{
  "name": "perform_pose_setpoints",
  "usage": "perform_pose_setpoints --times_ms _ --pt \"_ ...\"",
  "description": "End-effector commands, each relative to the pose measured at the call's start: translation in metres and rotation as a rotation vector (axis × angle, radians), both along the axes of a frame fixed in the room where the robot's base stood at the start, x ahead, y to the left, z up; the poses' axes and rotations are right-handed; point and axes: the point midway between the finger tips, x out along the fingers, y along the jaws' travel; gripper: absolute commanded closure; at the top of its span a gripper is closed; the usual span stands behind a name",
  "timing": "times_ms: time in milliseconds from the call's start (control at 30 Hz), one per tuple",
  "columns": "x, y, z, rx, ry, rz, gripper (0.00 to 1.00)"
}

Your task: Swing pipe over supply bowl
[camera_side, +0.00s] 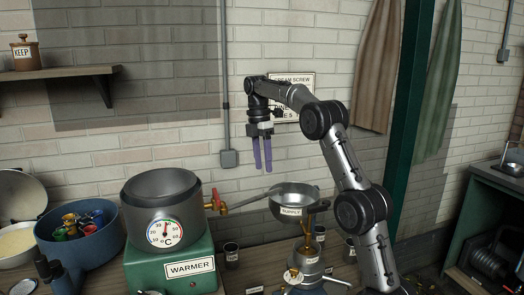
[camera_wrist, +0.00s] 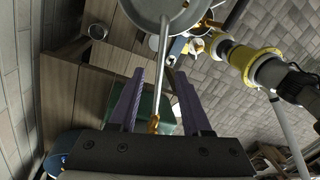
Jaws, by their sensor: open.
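The pipe (camera_side: 252,199) is a thin grey rod running from the brass tap (camera_side: 222,208) on the warmer's pot toward the supply bowl (camera_side: 310,205). Its far end appears to reach over the rim of this grey metal bowl. In the wrist view the pipe (camera_wrist: 159,70) runs up from a brass fitting (camera_wrist: 153,124) to the bowl (camera_wrist: 190,18), which is cut off at the top. My gripper (camera_side: 262,170) points down, open and empty, above the pipe and apart from it. Its purple fingers (camera_wrist: 160,75) appear either side of the pipe in the wrist view.
The steel pot (camera_side: 140,205) with a dial sits on the green warmer (camera_side: 150,268). A blue tub (camera_side: 60,240) of coloured pieces stands left of it. A small dark cup (camera_side: 231,254) and brass machinery (camera_side: 306,245) are below the pipe and bowl. Air around my gripper is clear.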

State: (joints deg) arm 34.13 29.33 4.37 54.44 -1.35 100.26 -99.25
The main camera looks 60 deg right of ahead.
Motion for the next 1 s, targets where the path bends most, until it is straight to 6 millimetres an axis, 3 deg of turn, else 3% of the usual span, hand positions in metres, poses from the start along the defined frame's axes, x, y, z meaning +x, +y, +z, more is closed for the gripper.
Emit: perform_pose_setpoints --times_ms 100,400,1000 --pt "0.004 -0.002 0.019 -0.002 -0.003 0.001 0.52" --pt "0.006 -0.002 0.04 0.0 -0.001 0.001 0.52" --pt "0.008 0.002 0.042 0.0 -0.002 0.01 0.52"
